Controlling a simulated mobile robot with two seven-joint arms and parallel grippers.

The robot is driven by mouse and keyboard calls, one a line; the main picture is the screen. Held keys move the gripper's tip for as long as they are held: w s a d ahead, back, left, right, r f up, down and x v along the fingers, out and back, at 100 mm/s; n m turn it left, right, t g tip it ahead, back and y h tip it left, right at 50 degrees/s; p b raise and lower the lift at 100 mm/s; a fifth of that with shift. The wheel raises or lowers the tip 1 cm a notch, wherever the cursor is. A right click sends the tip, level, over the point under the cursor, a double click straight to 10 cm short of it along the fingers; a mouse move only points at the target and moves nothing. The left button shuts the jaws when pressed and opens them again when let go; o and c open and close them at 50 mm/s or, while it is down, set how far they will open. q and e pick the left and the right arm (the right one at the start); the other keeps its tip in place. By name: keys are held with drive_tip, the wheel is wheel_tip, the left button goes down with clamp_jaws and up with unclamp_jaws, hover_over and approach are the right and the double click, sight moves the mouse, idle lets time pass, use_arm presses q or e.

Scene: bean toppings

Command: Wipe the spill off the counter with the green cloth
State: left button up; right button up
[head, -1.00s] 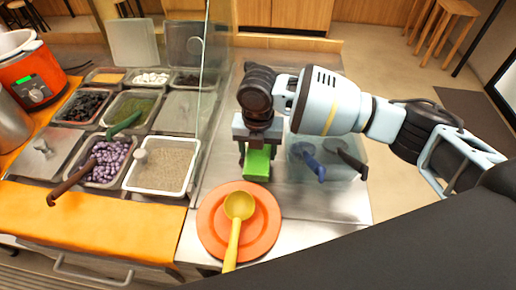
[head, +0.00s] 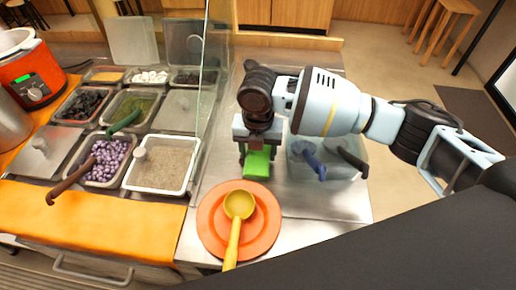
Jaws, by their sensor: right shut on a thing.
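A small green cloth (head: 257,165) is at the metal counter (head: 305,215), behind the orange plate. My right gripper (head: 257,150) points down with its fingers around the cloth and is shut on it. I cannot tell whether the cloth touches the counter. No spill shows on the visible counter; the area under the gripper and cloth is hidden. My left gripper is not in view.
An orange plate (head: 268,243) with a yellow ladle (head: 234,235) lies in front of the cloth. A clear bin (head: 340,172) with blue and black scoops stands to the right. A glass panel (head: 210,60) and topping trays are at left.

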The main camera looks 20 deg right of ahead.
drive_tip(key=shift+f, duration=0.2)
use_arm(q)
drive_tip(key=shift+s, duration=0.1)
use_arm(e)
drive_tip(key=shift+w+a+b, duration=0.15)
drive_tip(key=shift+w+a, duration=0.15)
drive_tip(key=shift+a, duration=0.5)
drive_tip(key=shift+w+a+b, duration=0.1)
drive_tip(key=shift+w+a, duration=0.25)
drive_tip(key=shift+a, duration=0.4)
drive_tip(key=shift+w+a+b, duration=0.15)
drive_tip(key=shift+w+a, duration=0.15)
drive_tip(key=shift+a, duration=0.5)
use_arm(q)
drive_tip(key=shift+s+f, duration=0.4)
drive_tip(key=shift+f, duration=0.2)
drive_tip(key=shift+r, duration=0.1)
use_arm(e)
drive_tip(key=shift+d, duration=0.1)
